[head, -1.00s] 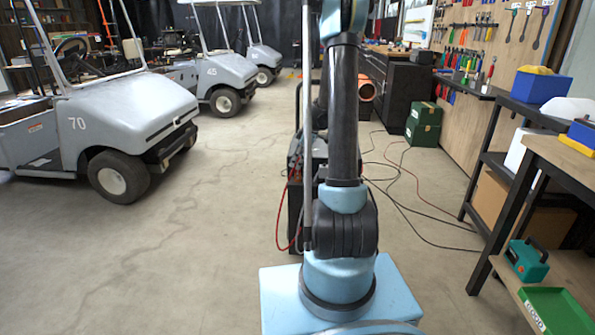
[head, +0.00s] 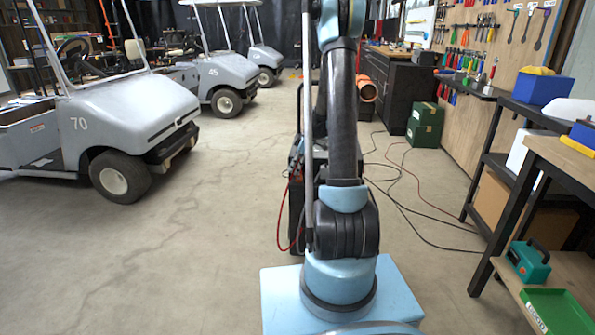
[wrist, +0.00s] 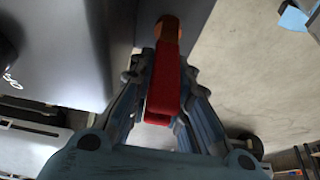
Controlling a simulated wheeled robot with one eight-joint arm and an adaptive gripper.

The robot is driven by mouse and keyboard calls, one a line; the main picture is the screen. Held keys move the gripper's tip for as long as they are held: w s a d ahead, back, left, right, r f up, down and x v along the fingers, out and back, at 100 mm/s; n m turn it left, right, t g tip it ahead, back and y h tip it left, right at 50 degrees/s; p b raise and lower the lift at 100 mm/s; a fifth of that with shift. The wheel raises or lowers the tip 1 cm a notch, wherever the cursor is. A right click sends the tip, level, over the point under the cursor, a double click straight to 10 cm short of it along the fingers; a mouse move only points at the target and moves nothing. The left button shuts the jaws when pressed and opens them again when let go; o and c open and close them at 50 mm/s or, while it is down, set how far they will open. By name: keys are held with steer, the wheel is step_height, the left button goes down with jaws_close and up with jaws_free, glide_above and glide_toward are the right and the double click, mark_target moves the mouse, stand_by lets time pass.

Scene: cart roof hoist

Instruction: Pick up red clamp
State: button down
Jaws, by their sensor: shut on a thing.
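The red clamp (wrist: 164,88) is a long red piece in the middle of the wrist view. Its far end meets a rounded orange-brown part (wrist: 168,28) in front of a grey surface; I cannot tell whether they touch. My gripper (wrist: 163,74) has its two blue-grey fingers on either side of the clamp and is shut on it. The fingers hide part of the clamp's sides. In the head view, my arm rises out of the top of the picture, and neither the gripper nor the clamp can be made out.
Grey golf carts stand at left, the nearest marked 70 (head: 125,110). A dark unit with red cables (head: 290,205) is partly hidden behind my arm. Cables (head: 410,205) cross the floor at right. A workbench (head: 560,165) and a green case (head: 425,124) stand at right. The left-centre floor is clear.

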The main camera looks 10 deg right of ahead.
steer(key=shift+r, duration=0.15)
step_height(320, 180, up, 10)
stand_by(0.4)
stand_by(0.3)
